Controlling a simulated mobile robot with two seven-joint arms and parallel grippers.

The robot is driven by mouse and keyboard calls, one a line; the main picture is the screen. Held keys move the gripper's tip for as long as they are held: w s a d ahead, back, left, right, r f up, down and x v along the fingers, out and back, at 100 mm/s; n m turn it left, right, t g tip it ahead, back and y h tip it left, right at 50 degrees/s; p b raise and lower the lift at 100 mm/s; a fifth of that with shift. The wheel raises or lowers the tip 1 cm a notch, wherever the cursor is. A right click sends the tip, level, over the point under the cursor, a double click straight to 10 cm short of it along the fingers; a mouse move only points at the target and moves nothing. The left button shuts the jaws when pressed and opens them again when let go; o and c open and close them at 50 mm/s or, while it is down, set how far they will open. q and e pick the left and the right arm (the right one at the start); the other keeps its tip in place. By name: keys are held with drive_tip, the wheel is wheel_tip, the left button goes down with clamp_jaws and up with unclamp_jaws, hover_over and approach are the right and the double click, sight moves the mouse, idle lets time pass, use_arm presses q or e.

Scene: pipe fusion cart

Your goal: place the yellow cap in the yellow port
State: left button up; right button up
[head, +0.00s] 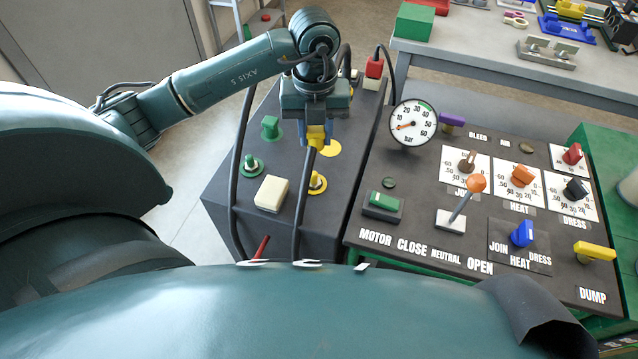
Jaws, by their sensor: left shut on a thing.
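My left gripper (316,142) points down over the dark cabinet top and is shut on the yellow cap (317,136). The cap shows between the fingers, partly hidden by them. A bare yellow disc (331,149) lies on the cabinet just right of and below the cap in the picture. The yellow port (317,184), a metallic fitting with a yellow ring, stands nearer to me, below the gripper in the picture. The cap appears apart from the port. A dark hose passes close to the port's left side. My right gripper is not in view.
A green port (250,165) and a green cap (270,128) are to the left on the cabinet (225,195). A cream block (271,194) lies nearer. Dark hoses rise around the arm. Right are a pressure gauge (413,123) and a control panel (420,228) with knobs and a lever.

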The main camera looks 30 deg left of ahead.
sight(313, 149)
use_arm(q)
drive_tip(key=shift+s+d, duration=0.1)
drive_tip(key=shift+s, duration=0.35)
drive_tip(key=shift+s+f, duration=0.2)
drive_tip(key=shift+f, duration=0.1)
wheel_tip(313, 149, down, 5)
drive_tip(key=shift+f, duration=0.15)
wheel_tip(313, 149, down, 4)
drive_tip(key=shift+r+p, duration=0.15)
drive_tip(key=shift+p, duration=0.25)
drive_tip(key=shift+f, duration=0.25)
drive_tip(key=o, duration=0.9)
drive_tip(key=shift+o, duration=0.2)
